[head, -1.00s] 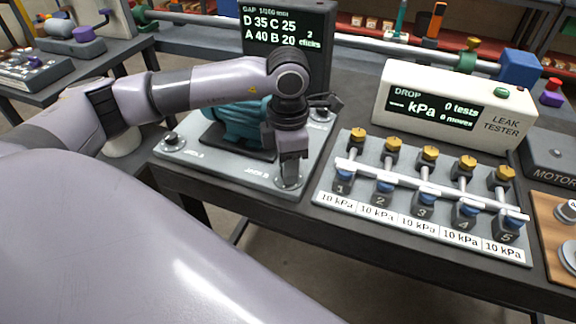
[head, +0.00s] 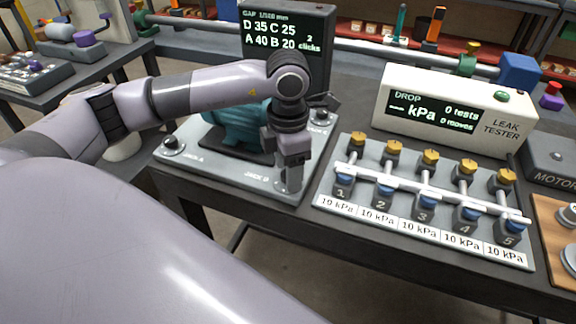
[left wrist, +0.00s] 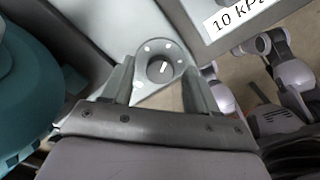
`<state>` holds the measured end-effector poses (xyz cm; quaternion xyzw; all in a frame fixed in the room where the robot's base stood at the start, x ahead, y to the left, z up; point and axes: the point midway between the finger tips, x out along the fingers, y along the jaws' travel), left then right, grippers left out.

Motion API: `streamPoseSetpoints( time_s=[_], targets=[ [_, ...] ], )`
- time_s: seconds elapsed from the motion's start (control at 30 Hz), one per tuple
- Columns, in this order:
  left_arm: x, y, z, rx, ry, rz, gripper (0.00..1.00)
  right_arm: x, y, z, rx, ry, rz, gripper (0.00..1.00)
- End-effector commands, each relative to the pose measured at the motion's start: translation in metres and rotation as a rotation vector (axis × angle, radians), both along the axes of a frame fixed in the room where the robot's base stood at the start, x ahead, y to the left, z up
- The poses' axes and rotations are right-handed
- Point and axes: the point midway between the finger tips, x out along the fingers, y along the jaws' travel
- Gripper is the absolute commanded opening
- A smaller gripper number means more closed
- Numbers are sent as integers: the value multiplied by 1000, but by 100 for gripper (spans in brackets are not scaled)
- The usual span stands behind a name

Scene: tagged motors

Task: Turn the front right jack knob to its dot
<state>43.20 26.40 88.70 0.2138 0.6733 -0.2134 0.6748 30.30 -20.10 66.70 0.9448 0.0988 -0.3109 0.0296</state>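The front right jack knob (left wrist: 160,68) shows in the left wrist view as a dark round knob with a white pointer line. It sits on a light grey rounded plate with several pale dots around it. My left gripper (left wrist: 158,88) is open, with one finger on each side of the knob. I cannot tell if the fingers touch it. In the head view my left gripper (head: 290,182) points down over the front right corner of the motor's base plate (head: 215,175) and hides the knob. The teal motor (head: 238,128) stands on the plate. My right gripper is not in view.
The gap display (head: 288,40) behind the motor reads D 35, C 25, A 40, B 20, 2 clicks. A valve manifold (head: 420,205) with several numbered valves stands close to the right. The leak tester (head: 455,105) is behind it. Another jack knob (head: 172,143) is at the plate's left.

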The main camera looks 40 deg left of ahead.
Motion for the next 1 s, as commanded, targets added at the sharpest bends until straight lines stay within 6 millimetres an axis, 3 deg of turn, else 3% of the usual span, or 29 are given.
streamPoseSetpoints(
  time_s=[0.27, 0.7, 1.0],
  targets=[
    [0, 0, 4, -1, -1, -1, 59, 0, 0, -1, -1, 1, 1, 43],
    [0, 0, 66, 0, -2, 0, 59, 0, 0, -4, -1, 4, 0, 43],
    [0, 0, 71, -1, 1, 0, 59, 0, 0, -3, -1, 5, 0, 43]
  ],
)
